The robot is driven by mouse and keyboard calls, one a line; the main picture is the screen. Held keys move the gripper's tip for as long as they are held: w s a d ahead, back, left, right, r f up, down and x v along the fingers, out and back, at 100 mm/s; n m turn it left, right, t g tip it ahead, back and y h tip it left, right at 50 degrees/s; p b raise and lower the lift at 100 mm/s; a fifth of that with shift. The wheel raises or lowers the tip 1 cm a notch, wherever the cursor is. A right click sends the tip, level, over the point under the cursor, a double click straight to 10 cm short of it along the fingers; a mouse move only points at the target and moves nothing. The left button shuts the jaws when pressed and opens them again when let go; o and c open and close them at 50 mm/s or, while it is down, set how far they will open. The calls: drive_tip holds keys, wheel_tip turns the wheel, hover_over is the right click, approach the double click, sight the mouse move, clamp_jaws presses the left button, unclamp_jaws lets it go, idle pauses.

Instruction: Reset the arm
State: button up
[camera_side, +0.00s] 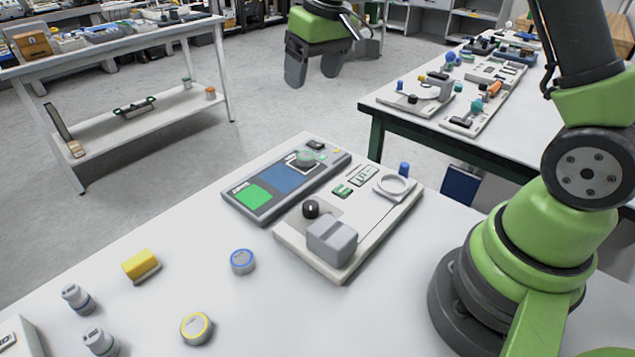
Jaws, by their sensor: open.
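My gripper (312,66) hangs at the top middle of the side view, high above the far edge of the white table. Its two dark fingers are apart with nothing between them. My green and black arm stands at the right, its base on the table. The part of the arm between base and gripper is partly outside the picture.
The white table (215,282) bears a grey panel (280,180) with a green pad, a beige device board (372,215) with a grey block (331,241), a blue-ringed disc (243,262), a yellow-ringed disc (196,328), a yellow block (141,265) and small weights (78,299). Another table (400,118) stands behind.

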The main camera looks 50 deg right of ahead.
drive_tip(key=s+a+r+m+t, duration=0.15)
drive_tip(key=s+a+r, duration=0.25)
drive_tip(key=s+r, duration=0.45)
drive_tip(key=s+a+m+t+y, duration=0.1)
drive_tip(key=s+a+t, duration=0.2)
drive_tip(key=s, duration=1.1)
drive_tip(key=shift+s+y, duration=0.35)
drive_tip(key=shift+y, duration=0.05)
